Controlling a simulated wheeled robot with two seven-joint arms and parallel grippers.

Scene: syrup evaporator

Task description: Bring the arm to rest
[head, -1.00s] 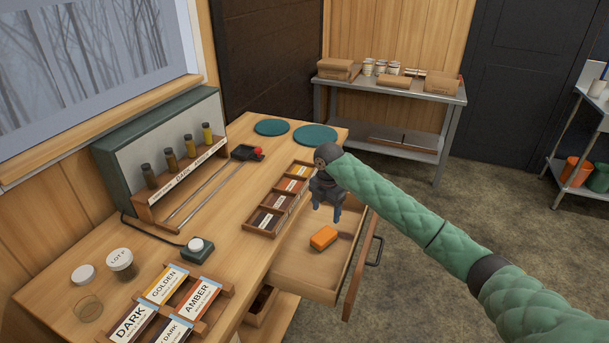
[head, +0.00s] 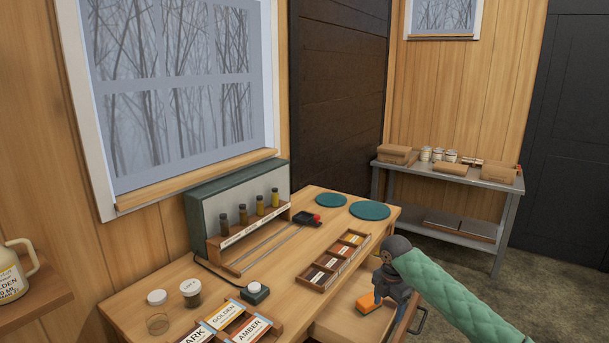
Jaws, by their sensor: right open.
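My right gripper (head: 379,297) points down over the open drawer (head: 338,318) at the right side of the wooden table. Its fingers are apart. An orange block (head: 369,302) lies in the drawer just beside or below the fingertips; I cannot tell whether they touch it. My right arm (head: 455,290), in quilted green cover, comes in from the lower right. My left gripper is not in view.
The table (head: 290,255) carries a card rack (head: 333,262), a lit sample box (head: 236,212) with several small bottles, a jar (head: 191,293), label cards (head: 224,312) and two green discs (head: 369,210). A metal shelf (head: 447,178) stands behind. A jug (head: 12,275) is at left.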

